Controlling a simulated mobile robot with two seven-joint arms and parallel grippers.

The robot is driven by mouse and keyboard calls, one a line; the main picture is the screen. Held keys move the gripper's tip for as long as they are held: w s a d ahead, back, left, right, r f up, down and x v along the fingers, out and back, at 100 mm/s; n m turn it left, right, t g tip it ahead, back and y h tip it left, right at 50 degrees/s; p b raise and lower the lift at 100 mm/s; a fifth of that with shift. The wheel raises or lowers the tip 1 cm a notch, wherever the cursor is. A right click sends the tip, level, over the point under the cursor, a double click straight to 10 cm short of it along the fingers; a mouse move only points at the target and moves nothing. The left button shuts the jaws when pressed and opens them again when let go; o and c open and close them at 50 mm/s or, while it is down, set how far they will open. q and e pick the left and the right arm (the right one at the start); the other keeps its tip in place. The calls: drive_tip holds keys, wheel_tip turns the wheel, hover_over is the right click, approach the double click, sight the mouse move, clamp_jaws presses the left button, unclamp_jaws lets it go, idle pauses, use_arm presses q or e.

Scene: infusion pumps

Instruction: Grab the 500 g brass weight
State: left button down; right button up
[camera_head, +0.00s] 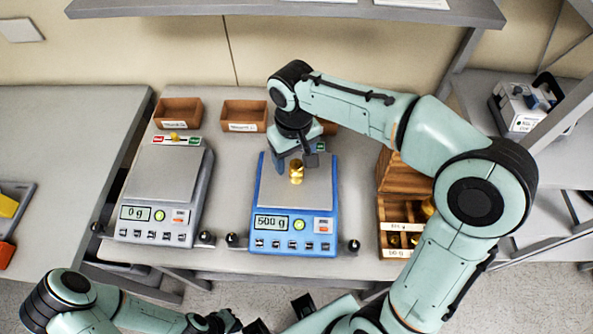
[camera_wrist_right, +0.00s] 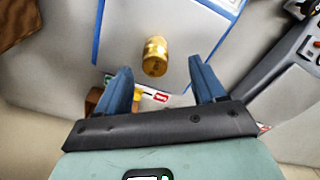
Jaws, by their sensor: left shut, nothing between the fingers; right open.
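The brass weight (camera_head: 296,172) stands on the pan of the blue scale (camera_head: 292,226), whose display reads 500 g. It also shows in the right wrist view (camera_wrist_right: 155,56), just ahead of the fingers and roughly centred between them. My right gripper (camera_head: 298,157) is open, reaching down over the back of the blue scale close to the weight. In the right wrist view its two blue fingers (camera_wrist_right: 159,80) stand apart with nothing between them. My left gripper (camera_head: 225,321) is low at the front edge of the head view, shut and empty, away from the scales.
A grey scale (camera_head: 165,176) reading 0 g stands to the left. Small wooden boxes (camera_head: 178,112) line the back. A wooden weight case (camera_head: 400,210) with brass weights stands on the right, partly behind my right arm. A shelf (camera_head: 290,10) overhangs the back.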

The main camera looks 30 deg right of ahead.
sight(296, 163)
drive_tip(key=f, duration=0.6)
drive_tip(key=shift+w+d+f, duration=0.25)
drive_tip(key=shift+d+f, duration=0.1)
